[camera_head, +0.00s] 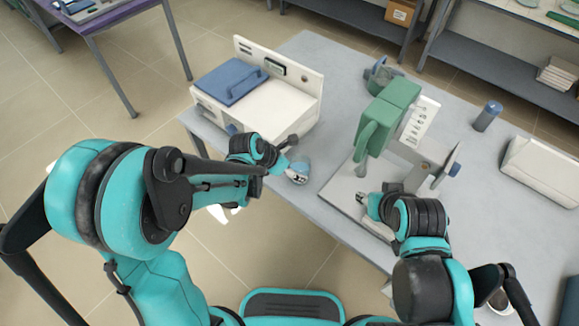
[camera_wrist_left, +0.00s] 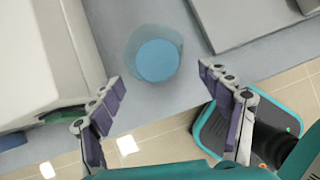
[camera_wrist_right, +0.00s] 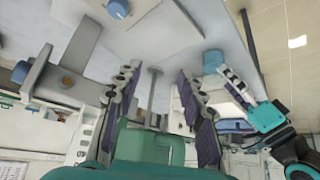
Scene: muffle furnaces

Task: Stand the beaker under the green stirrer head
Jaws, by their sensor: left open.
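The beaker, holding blue liquid, stands on the grey table near its front edge; it shows in the head view (camera_head: 299,172), the left wrist view (camera_wrist_left: 156,58) and the right wrist view (camera_wrist_right: 212,62). My left gripper (camera_head: 290,156) is open beside it. In the left wrist view its fingers (camera_wrist_left: 162,82) are spread, with the beaker just beyond the tips and between their lines. The green stirrer head (camera_head: 377,122) stands over a pale base plate (camera_head: 345,192), right of the beaker. My right gripper (camera_head: 366,201) is low by that plate, its fingers (camera_wrist_right: 156,78) apart; a thin rod (camera_wrist_right: 153,88) shows between them.
A white furnace with a blue lid (camera_head: 229,82) stands left of the beaker. A blue-grey cylinder (camera_head: 487,116) and a white box (camera_head: 543,168) are at the right. The table's front edge runs close to the beaker.

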